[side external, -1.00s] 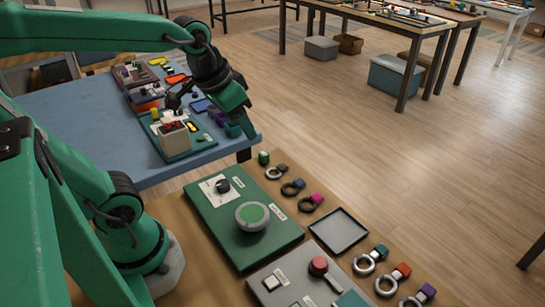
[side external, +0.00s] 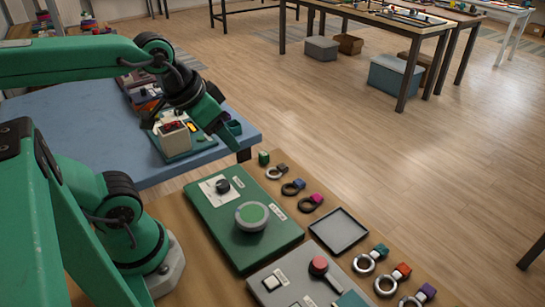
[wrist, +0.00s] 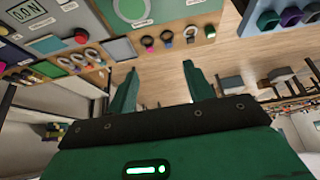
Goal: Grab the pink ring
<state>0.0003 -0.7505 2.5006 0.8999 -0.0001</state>
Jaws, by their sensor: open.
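The pink ring is a dark ring with a pink block on it (side external: 311,203). It lies on the brown bench, the nearest of a short row of three rings beside the green panel. In the wrist view it shows near the top (wrist: 147,42), beyond my fingertips. My gripper (wrist: 159,70) is open, its two green fingers wide apart with nothing between them. In the side view my gripper (side external: 216,122) hangs above the blue table's near corner, up and left of the pink ring and apart from it.
The blue-block ring (side external: 293,188) lies close beside the pink ring. The grey tray (side external: 338,231) is on its other side. The green panel (side external: 254,252) carries a round knob. A small green block (side external: 263,158) sits at the row's far end. Several larger rings lie nearer.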

